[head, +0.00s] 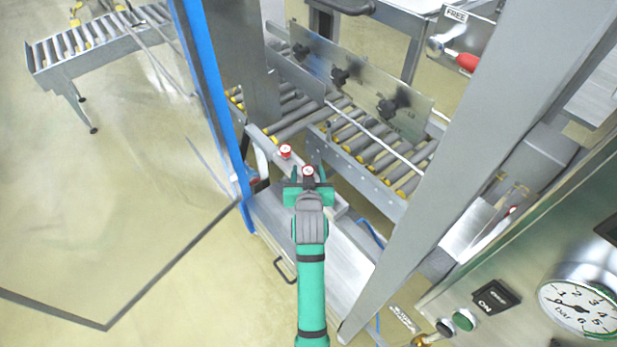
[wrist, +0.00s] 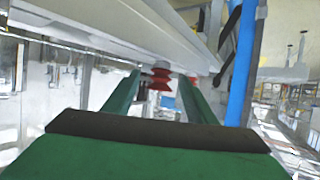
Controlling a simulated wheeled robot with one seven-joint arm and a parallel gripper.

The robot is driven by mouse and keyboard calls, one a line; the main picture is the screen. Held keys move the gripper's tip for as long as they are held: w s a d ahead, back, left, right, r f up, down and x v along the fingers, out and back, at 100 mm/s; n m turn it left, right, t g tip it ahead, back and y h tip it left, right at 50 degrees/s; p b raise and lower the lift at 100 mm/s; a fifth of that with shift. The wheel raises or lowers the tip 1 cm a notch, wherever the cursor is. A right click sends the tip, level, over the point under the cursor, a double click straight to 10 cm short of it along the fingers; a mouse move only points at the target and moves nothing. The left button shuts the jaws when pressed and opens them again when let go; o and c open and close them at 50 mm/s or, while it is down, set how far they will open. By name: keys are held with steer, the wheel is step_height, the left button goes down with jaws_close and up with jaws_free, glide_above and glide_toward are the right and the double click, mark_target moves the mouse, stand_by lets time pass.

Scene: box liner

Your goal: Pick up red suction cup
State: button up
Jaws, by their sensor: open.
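A red suction cup (wrist: 160,79) with a ribbed bellows shape shows in the wrist view, hanging below a pale metal bar. My green gripper (wrist: 159,92) is open, with one finger on each side of this cup and visible gaps between. A second red piece (wrist: 169,102) shows partly behind it. In the head view, a red-and-white round fitting (head: 308,170) sits at the tip of my gripper (head: 308,178). Another red-and-white fitting (head: 286,151) stands just up and left of it. The cup's underside is hidden in the head view.
A roller conveyor (head: 375,160) lies beyond my gripper. A grey machine post (head: 470,170) slants on the right, beside a panel with a pressure gauge (head: 582,302). A blue-edged frame (head: 212,95) stands on the left.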

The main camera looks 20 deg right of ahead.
steer(key=shift+w+d+f, duration=0.1)
steer(key=shift+w+f, duration=0.05)
steer(key=shift+w, duration=0.2)
steer(key=c, duration=1.1)
